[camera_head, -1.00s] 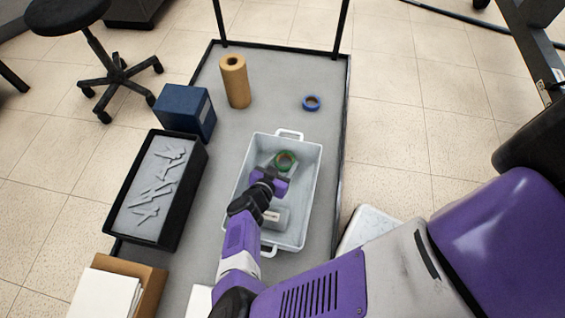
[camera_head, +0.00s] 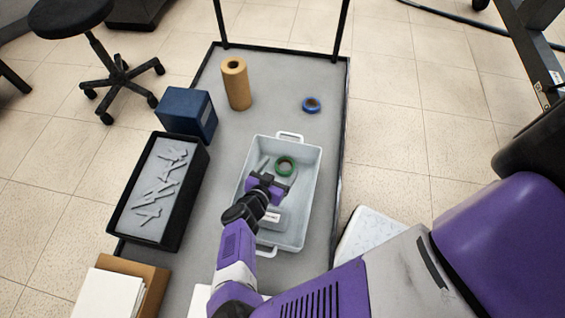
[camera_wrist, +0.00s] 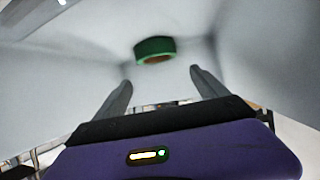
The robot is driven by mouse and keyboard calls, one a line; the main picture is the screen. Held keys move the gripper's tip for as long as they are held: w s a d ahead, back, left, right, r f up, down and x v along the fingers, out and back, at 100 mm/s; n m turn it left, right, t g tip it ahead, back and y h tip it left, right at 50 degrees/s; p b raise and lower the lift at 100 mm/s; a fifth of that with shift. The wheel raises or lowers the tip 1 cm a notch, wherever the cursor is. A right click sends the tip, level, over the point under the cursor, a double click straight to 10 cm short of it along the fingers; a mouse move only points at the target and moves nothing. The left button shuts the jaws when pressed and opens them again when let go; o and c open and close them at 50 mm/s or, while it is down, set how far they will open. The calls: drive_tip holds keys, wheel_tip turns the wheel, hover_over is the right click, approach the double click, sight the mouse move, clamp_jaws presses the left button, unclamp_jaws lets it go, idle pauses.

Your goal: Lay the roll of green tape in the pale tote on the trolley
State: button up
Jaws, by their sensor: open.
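The roll of green tape (camera_head: 285,166) lies inside the pale tote (camera_head: 312,190), toward its far end. In the wrist view the green tape (camera_wrist: 155,49) is beyond my fingertips and apart from them, with pale tote walls around it. My gripper (camera_head: 271,178) is over the tote, a little nearer than the tape. In the wrist view my gripper (camera_wrist: 160,80) shows two grey fingers spread wide with nothing between them. My wrist hides part of the tote's left side.
On the trolley (camera_head: 232,140) are a brown paper roll (camera_head: 236,85), a blue tape roll (camera_head: 311,105), a blue box (camera_head: 186,114) and a black bin (camera_head: 160,190) of grey parts. A pale labelled item (camera_head: 272,217) lies in the tote's near end.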

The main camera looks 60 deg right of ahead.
drive_tip(key=p+v, duration=0.1)
drive_tip(key=v, duration=0.3)
drive_tip(key=shift+s+a+r, duration=0.1)
drive_tip(key=shift+a+r, duration=0.1)
drive_tip(key=shift+a, duration=0.05)
idle(0.4)
